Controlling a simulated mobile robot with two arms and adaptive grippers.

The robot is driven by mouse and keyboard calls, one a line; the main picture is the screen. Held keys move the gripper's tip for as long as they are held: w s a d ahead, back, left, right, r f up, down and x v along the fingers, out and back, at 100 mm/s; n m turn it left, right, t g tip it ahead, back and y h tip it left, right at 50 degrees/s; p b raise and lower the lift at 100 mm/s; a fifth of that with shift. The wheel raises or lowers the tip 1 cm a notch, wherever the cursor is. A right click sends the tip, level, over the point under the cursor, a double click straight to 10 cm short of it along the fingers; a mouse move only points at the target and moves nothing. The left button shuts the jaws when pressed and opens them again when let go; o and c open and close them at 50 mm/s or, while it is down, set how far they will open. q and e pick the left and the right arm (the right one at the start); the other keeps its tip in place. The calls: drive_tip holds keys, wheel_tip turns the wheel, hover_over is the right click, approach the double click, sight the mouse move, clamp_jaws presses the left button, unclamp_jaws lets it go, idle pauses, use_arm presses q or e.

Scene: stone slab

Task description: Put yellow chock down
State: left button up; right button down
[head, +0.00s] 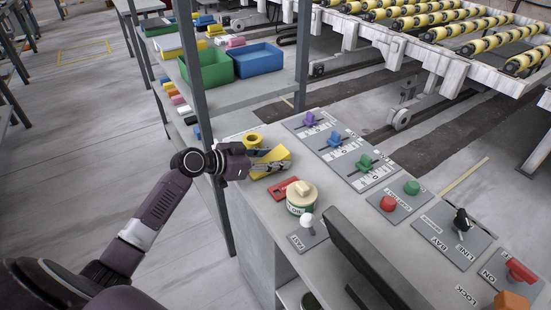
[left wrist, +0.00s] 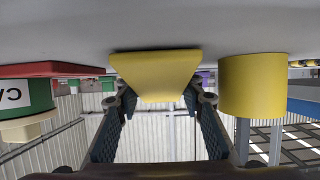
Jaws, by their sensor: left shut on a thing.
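The yellow chock (head: 272,156) is between the fingers of my left gripper (head: 277,165) at the far left part of the stone slab (head: 262,205). In the left wrist view the chock (left wrist: 155,74) is a wedge-like block. My left gripper (left wrist: 158,103) is shut on it, one finger at each side. That view is upside down, and the chock's broad face appears at or very close to the slab surface; exact contact is hard to tell. My right gripper is not in view.
A yellow round piece (head: 253,140) stands just beside the chock. A red flat piece (head: 284,189) and a green-and-cream can (head: 301,197) are close in front. Coloured levers, buttons and a dark screen (head: 372,262) occupy the slab to the right. Green (head: 206,70) and blue bins (head: 257,60) stand behind.

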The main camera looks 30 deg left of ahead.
use_arm(q)
drive_tip(key=shift+f, duration=0.15)
drive_tip(key=o, duration=1.2)
